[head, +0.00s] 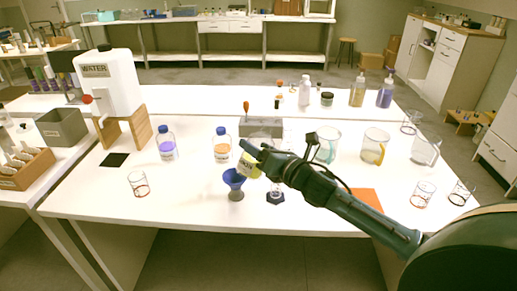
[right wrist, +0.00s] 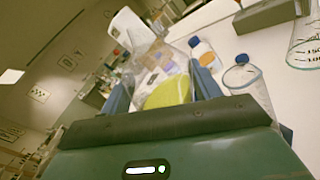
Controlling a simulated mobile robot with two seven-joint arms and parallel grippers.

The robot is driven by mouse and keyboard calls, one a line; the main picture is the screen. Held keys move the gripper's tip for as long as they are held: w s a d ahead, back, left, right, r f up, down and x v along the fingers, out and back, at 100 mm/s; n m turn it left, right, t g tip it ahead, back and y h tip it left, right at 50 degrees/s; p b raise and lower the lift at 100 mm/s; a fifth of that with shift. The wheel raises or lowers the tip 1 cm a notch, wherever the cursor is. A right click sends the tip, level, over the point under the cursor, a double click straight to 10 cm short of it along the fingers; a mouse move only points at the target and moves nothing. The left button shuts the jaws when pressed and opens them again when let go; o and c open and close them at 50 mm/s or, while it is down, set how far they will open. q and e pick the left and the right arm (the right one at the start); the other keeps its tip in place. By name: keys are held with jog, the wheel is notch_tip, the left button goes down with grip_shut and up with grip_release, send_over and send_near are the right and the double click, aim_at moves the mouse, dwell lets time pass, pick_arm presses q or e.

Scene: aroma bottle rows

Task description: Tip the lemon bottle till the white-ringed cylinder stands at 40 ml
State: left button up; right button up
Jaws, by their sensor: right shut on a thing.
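My right gripper (head: 256,150) is shut on the lemon bottle (head: 247,166), a clear bottle with yellow liquid and a pale label. In the right wrist view the bottle (right wrist: 170,93) sits between the two fingers (right wrist: 162,92). I cannot make out a white ring or any level. My left gripper is out of view.
Jugs (head: 375,150) and more beakers (head: 423,195) stand at the right. An orange mat (head: 365,199) lies beside my arm.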

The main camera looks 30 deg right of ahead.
jog(key=shift+w+d+r+m, duration=0.1)
jog(key=shift+d+r+m, duration=0.25)
jog(key=shift+m, duration=0.35)
jog(key=shift+f+m, duration=0.2)
jog(key=shift+m, duration=0.2)
jog(key=shift+f+m, duration=0.2)
jog(key=shift+m, duration=0.2)
jog(key=shift+a+r+m, duration=0.25)
jog(key=shift+r+m, duration=0.2)
jog(key=shift+m, duration=0.45)
jog(key=shift+f+m, duration=0.3)
jog(key=shift+f, duration=0.1)
jog(key=shift+a+f+m, duration=0.1)
jog(key=shift+f+m, duration=0.4)
jog(key=shift+f, duration=0.2)
jog(key=shift+f+m, duration=0.1)
jog(key=shift+m, duration=0.4)
jog(key=shift+a+f+m, duration=0.1)
jog(key=shift+m, duration=0.3)
jog(key=shift+p, duration=0.3)
